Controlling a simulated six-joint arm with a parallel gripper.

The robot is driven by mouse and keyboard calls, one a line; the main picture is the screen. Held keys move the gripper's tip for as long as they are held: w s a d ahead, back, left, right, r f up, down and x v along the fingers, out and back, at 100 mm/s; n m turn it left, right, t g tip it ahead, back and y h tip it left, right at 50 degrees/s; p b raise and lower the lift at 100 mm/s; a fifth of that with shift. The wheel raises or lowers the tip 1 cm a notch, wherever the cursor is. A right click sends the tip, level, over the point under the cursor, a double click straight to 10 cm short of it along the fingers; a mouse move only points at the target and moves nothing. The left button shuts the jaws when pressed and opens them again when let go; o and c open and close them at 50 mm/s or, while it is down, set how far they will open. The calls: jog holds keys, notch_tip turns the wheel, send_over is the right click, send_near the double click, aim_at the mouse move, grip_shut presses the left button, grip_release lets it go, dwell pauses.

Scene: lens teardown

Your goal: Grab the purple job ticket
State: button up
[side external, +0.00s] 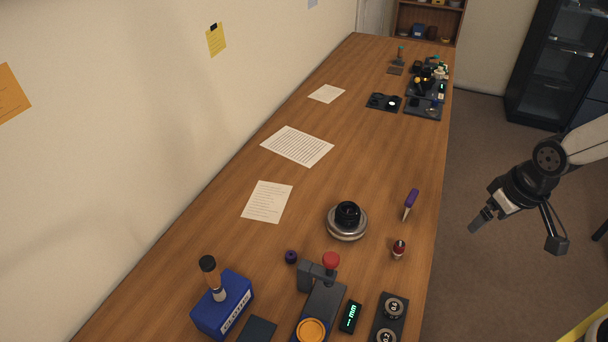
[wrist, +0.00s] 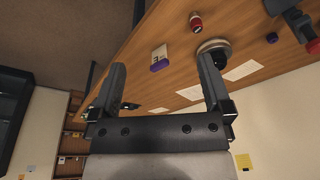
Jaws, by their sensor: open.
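The purple job ticket (side external: 411,198) is near the table's right edge in the side external view. It shows there as a narrow shape, purple at one end and pale at the other. In the wrist view the job ticket (wrist: 159,65) is a pale card with a purple band, seen between my fingers but beyond them. My gripper (side external: 477,225) is off the table's right side in the side external view, apart from the ticket. In the wrist view my gripper (wrist: 162,67) has its two fingers wide apart with nothing held.
A small red-capped item (side external: 398,249) and a round metal base with a black lens (side external: 347,219) stand near the ticket. A red-knobbed press (side external: 322,305) and a blue box (side external: 223,305) are at the front. Papers (side external: 297,146) lie left. The table around the ticket is clear.

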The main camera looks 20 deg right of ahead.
jog(key=w+d+f+n+t, duration=0.1)
jog(key=w+d+f+t, duration=0.15)
jog(key=w, duration=0.35)
jog(key=w+d+f+n+t, duration=0.2)
jog(key=w+d+f, duration=0.15)
jog(key=w, duration=0.25)
jog(key=n+t+y, duration=0.4)
jog(key=y, duration=0.4)
send_near(413, 195)
jog(key=shift+w+a+f, duration=0.65)
jog(key=shift+a+f, duration=0.15)
jog(key=shift+f, duration=0.1)
jog(key=shift+w+a+f+h, duration=0.15)
jog(key=shift+w+a+f, duration=0.15)
jog(key=shift+w, duration=0.25)
jog(key=shift+w+a+f+h, duration=0.2)
jog(key=shift+w+a, duration=0.15)
jog(key=shift+w, duration=0.15)
jog(key=shift+a, duration=0.1)
jog(key=shift+x, duration=2.6)
jog(key=shift+w+r, duration=0.1)
jog(key=shift+r, duration=0.05)
jog(key=shift+c, duration=0.2)
